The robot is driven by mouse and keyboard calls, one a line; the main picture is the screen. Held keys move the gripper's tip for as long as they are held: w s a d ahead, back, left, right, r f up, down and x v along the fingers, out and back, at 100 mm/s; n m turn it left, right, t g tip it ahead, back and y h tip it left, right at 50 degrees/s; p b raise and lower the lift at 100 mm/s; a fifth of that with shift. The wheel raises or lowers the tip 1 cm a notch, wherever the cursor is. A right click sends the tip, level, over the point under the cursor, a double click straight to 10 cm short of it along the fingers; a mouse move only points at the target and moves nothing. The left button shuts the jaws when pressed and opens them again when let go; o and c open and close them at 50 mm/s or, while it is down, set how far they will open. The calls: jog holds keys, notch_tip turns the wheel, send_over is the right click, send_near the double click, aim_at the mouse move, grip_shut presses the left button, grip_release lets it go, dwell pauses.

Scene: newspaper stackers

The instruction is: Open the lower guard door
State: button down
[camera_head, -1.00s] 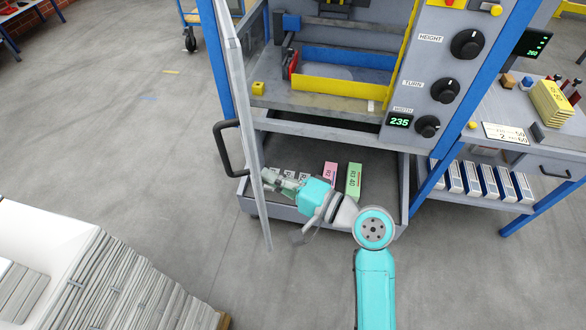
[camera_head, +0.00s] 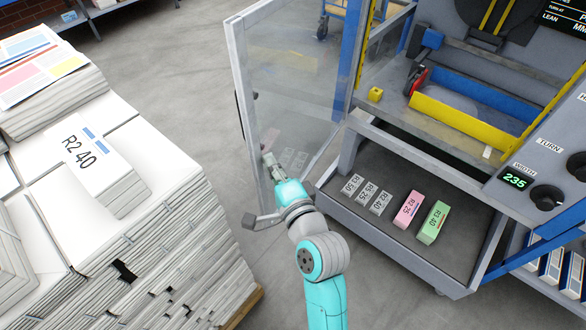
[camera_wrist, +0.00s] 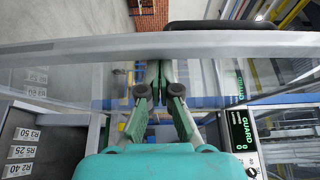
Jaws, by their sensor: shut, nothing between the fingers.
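The lower guard door (camera_head: 236,92) is a clear panel in a grey frame. In the head view it stands swung out from the machine, to the left of its front opening. My gripper (camera_head: 268,160) is shut and empty at the lower part of the panel, on the machine side. In the wrist view my gripper (camera_wrist: 158,70) points at the panel, and the grey door frame (camera_wrist: 60,47) crosses above the fingertips. A dark handle (camera_wrist: 225,25) shows beyond the frame. I cannot tell whether the fingers touch the panel.
A tall newspaper stack (camera_head: 150,240) stands close at left. The lower tray (camera_head: 375,235) holds several labelled blocks, including a pink one (camera_head: 408,209) and a green one (camera_head: 432,222). A display (camera_wrist: 242,130) reads GUARD 0.

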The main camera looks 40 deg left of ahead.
aim_at(260, 159)
jog(key=shift+s+a, duration=0.15)
jog(key=shift+a, duration=0.65)
jog(key=shift+s+a, duration=0.1)
jog(key=shift+a, duration=0.65)
